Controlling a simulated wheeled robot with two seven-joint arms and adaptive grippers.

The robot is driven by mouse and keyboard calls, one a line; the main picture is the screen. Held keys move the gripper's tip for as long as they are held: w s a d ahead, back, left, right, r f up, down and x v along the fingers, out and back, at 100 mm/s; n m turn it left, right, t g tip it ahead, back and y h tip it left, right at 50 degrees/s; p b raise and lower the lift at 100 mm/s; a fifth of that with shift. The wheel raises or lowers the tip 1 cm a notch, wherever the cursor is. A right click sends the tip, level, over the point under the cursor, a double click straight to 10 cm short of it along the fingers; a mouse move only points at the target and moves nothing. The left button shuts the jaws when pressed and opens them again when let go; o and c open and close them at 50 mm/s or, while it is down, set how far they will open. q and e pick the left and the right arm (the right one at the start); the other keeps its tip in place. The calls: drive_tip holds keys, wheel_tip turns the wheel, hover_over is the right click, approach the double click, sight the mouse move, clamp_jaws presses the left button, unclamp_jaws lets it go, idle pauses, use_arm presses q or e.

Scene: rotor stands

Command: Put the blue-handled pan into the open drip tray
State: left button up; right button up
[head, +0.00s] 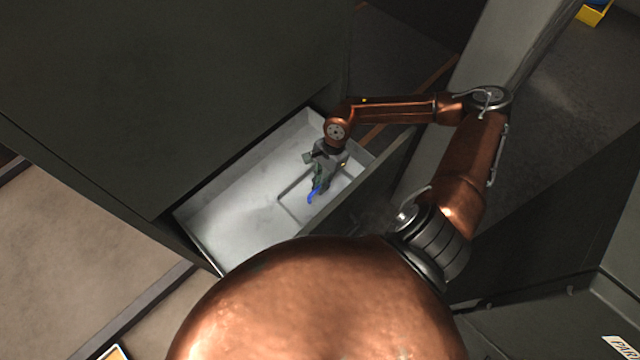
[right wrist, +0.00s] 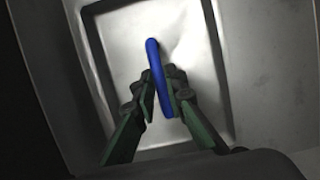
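The drip tray (head: 232,213) is a pulled-out, pale metal drawer below a dark cabinet in the head view. The pan (head: 293,203) is a shallow grey rectangle inside the tray's outline, toward its right end. Its upright blue handle (right wrist: 155,62) shows between the fingers in the right wrist view. My right gripper (head: 316,186) reaches down over the pan. In the right wrist view its green fingers (right wrist: 160,96) are closed against both sides of the handle. I cannot tell whether the pan rests on the tray floor. My left gripper is not in view.
The dark cabinet (head: 170,90) rises behind the tray. The tray's dark front panel (head: 365,185) stands close beside my right arm. The tray's left part is bare. A yellow object (head: 592,14) lies far off at the top right.

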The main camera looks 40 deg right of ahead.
clamp_jaws()
drive_tip(key=shift+r, duration=0.15)
drive_tip(key=shift+r+p, duration=2.15)
drive_tip(key=shift+r, duration=1.75)
